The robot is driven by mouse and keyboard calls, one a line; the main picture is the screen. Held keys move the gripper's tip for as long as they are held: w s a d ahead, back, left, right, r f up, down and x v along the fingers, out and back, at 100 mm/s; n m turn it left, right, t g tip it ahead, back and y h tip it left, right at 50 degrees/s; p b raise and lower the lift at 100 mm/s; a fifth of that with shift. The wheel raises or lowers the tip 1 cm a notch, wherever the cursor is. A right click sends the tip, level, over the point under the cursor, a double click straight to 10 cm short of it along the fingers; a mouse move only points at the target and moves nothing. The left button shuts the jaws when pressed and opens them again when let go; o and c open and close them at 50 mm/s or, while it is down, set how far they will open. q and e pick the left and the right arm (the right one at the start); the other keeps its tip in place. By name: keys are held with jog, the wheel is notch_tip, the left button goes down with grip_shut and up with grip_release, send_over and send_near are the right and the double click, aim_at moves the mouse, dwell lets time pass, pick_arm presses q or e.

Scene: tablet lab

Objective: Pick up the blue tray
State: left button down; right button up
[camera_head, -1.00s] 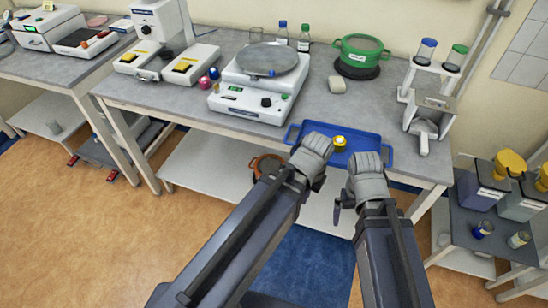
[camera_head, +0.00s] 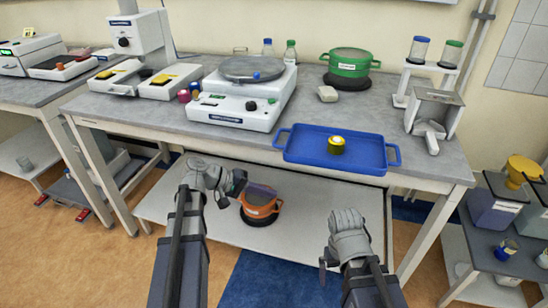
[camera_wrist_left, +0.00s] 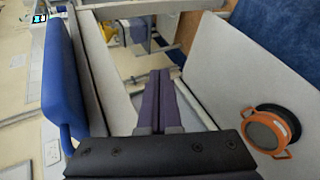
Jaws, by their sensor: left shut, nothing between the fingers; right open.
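The blue tray (camera_head: 305,152) lies flat at the front edge of the grey bench, with a handle at each end. A small yellow-topped dark object (camera_head: 337,145) sits on it. My left gripper (camera_head: 235,186) is below the bench front, left of the tray and apart from it, shut and empty. In the left wrist view its fingers (camera_wrist_left: 160,100) are together, and the blue tray (camera_wrist_left: 62,80) shows at the left. My right gripper (camera_head: 326,262) is below the tray's front edge, apart from it, and open.
An orange pot (camera_head: 262,207) stands on the lower shelf (camera_head: 290,240), close to my left gripper. A balance (camera_head: 240,107) stands left of the tray, a grey-white stand (camera_head: 435,112) right of it. A green pot (camera_head: 350,62) is behind.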

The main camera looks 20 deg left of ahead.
aim_at(284, 160)
pick_arm(q)
jog(key=w+a+r+n+t+h, duration=0.2)
jog(key=a+r+t+h, duration=0.2)
jog(key=a+r, duration=0.6)
jog(key=x, duration=0.7)
jog(key=r+x, duration=0.1)
jog(key=x, duration=0.3)
jog(key=shift+d+f, duration=0.1)
jog(key=shift+d, duration=0.25)
jog(key=s+d, duration=0.3)
jog(key=s, duration=0.1)
jog(key=shift+s+d, duration=0.1)
jog(key=shift+d, duration=0.3)
